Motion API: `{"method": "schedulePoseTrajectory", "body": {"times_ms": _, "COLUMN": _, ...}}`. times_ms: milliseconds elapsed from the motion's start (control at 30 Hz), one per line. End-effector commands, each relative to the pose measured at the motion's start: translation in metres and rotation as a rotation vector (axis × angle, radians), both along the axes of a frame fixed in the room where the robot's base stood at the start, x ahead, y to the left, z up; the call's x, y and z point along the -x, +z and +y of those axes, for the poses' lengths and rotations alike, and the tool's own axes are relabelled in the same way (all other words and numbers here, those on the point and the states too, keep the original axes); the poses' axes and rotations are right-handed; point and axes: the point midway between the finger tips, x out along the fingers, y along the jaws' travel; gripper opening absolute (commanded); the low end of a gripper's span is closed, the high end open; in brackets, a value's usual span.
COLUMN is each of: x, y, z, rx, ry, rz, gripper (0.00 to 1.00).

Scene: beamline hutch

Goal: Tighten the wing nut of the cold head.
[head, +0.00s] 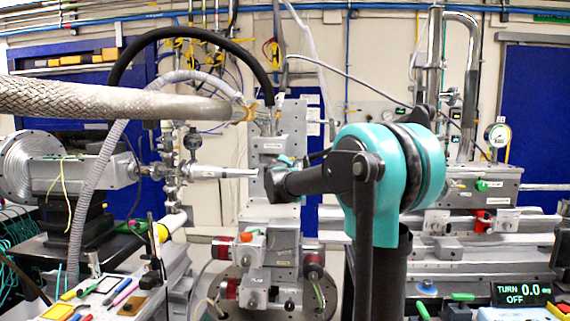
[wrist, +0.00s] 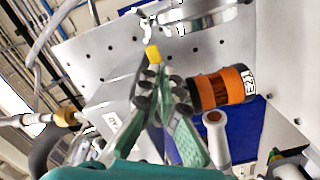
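My gripper (wrist: 157,72) shows in the wrist view, its dark-jointed fingers with green parts converging to closely set tips. A small yellow piece (wrist: 153,54) is right at the tips. It may be the wing nut, but I cannot tell this, nor whether the fingers clamp it or stop short of it. An orange-and-black banded cylinder (wrist: 222,88) with a white label is right of the fingers, apart from them. In the head view my arm reaches left to the central metal assembly (head: 268,145); my fingertips are mostly hidden there, and no wing nut can be made out.
A thick braided hose (head: 110,100) and a black hose (head: 190,34) arch over the left side. A bench (head: 125,292) with pens and tools is at lower left. A display (head: 521,293) at lower right reads "TURN 0.0" and "OFF". Equipment crowds both sides.

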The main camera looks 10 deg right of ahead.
Motion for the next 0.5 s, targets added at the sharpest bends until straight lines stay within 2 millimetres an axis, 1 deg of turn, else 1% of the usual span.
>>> {"method": "schedulePoseTrajectory", "body": {"times_ms": 400, "x": 0.0009, "y": -0.0011, "z": 0.0002, "rx": -0.006, "ry": 0.001, "rz": -0.001, "gripper": 0.00}}
{"method": "schedulePoseTrajectory", "body": {"times_ms": 433, "x": 0.0009, "y": -0.0011, "z": 0.0002, "rx": -0.006, "ry": 0.001, "rz": -0.001, "gripper": 0.06}}
{"method": "schedulePoseTrajectory", "body": {"times_ms": 500, "x": 0.0008, "y": -0.0008, "z": 0.0002, "rx": -0.006, "ry": 0.001, "rz": -0.001, "gripper": 0.12}}
